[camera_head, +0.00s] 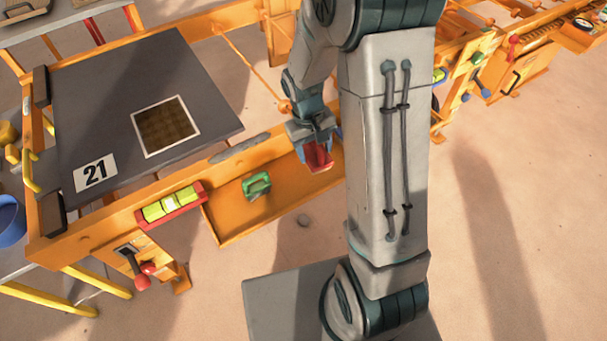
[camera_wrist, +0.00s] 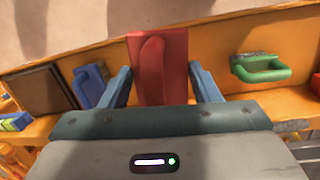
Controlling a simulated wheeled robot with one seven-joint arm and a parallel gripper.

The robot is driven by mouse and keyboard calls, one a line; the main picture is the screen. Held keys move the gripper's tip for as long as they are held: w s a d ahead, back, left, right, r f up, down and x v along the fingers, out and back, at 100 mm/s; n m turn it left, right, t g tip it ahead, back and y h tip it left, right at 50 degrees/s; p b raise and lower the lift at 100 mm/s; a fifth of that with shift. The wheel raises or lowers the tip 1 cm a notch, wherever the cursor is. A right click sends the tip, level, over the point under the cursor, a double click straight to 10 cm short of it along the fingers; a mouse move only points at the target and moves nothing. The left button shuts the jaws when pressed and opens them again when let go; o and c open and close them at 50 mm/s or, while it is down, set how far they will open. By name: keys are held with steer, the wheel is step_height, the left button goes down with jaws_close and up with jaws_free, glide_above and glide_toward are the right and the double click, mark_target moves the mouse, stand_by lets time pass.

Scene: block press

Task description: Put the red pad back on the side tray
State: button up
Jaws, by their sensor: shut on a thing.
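My gripper (camera_head: 308,143) is shut on the red pad (camera_head: 318,158), which hangs below it over the right part of the orange side tray (camera_head: 228,222). In the wrist view the red pad (camera_wrist: 158,62) sits between the two blue fingers, its raised red handle toward me. Whether the pad touches the tray floor I cannot tell. A green pad with a handle (camera_head: 257,186) lies in the tray, left of the red pad; it also shows at the right of the wrist view (camera_wrist: 260,68). A blue piece (camera_wrist: 90,86) is on the tray's other side.
A grey press table (camera_head: 110,75) with a "21" label and a white-framed brown square stands left of the tray. Yellow-green blocks in a red holder (camera_head: 170,205) and a red-knobbed lever (camera_head: 143,281) are at its front. Sandy floor (camera_head: 490,220) is open at right.

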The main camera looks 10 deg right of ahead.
mark_target(324, 170)
steer(key=shift+n, duration=0.8)
steer(key=s+b, duration=0.1)
steer(key=s+f+b, duration=0.1)
steer(key=s, duration=0.1)
steer(key=s+d+b, duration=0.1)
steer(key=s, duration=0.1)
steer(key=shift+s+f+b, duration=0.25)
steer(key=shift+f+b, duration=0.05)
steer(key=shift+f, duration=0.05)
steer(key=w+f, duration=0.2)
steer(key=w, duration=0.1)
steer(key=w+a+f+b, duration=0.1)
steer(key=w+f, duration=0.1)
steer(key=w, duration=0.2)
steer(key=w+a+f, duration=0.1)
steer(key=w+f, duration=0.1)
steer(key=w, duration=0.2)
steer(key=shift+w+f, duration=0.1)
steer(key=shift+f, duration=0.3)
steer(key=shift+f+b, duration=0.6)
steer(key=shift+f, duration=1.4)
steer(key=shift+f, duration=0.1)
steer(key=o, duration=1)
